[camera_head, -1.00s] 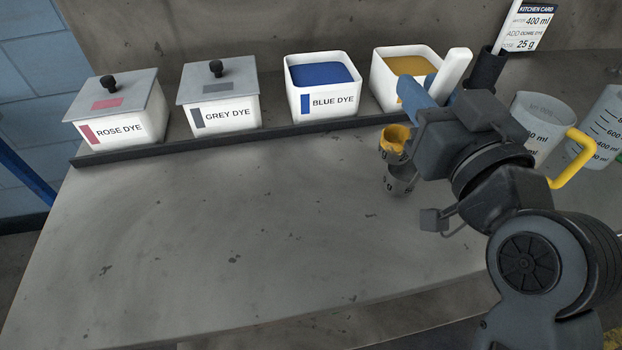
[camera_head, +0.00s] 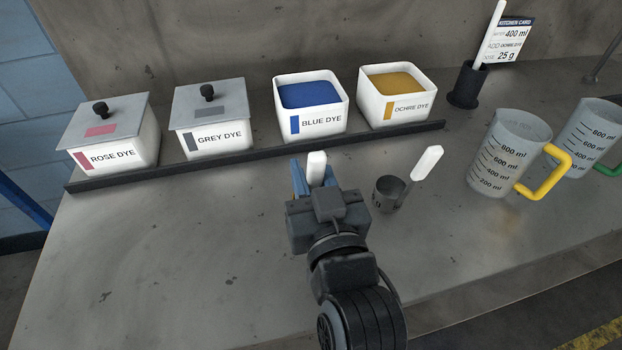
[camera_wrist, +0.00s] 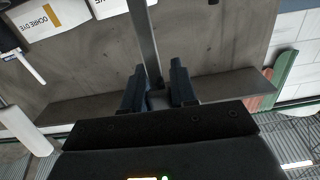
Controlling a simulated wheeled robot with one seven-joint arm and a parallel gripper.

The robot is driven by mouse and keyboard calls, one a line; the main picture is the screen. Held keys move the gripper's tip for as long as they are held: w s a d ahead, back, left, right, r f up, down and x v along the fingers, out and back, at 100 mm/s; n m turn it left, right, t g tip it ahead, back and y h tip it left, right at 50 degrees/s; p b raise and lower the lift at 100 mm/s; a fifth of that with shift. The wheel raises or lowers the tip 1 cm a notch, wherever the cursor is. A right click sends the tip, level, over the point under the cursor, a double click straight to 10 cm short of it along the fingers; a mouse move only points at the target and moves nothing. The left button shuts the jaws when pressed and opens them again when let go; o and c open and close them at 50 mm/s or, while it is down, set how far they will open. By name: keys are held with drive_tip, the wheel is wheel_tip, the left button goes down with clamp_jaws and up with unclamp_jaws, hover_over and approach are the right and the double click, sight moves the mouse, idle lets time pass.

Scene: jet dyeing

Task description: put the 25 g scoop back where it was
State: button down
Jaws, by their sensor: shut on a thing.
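My gripper (camera_head: 309,180) is shut on a scoop, whose white handle (camera_head: 316,168) sticks up between the blue fingers in the head view. The rest of this scoop is hidden behind the gripper, so I cannot see its marking or whether it holds anything. In the wrist view my fingers (camera_wrist: 158,88) are close together; the scoop is not clear there.
Lidded rose (camera_head: 128,148) and grey (camera_head: 220,139) dye boxes and open blue (camera_head: 321,121) and ochre (camera_head: 407,107) ones stand behind a dark rail (camera_head: 250,145). Jugs (camera_head: 500,165) (camera_head: 585,130) stand right, a dark holder (camera_head: 467,87) behind. The table's front left is clear.

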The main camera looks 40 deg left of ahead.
drive_tip(key=shift+f, duration=1.2)
drive_tip(key=shift+f, duration=0.2)
drive_tip(key=c, duration=0.9)
unclamp_jaws()
drive_tip(key=shift+r, duration=0.1)
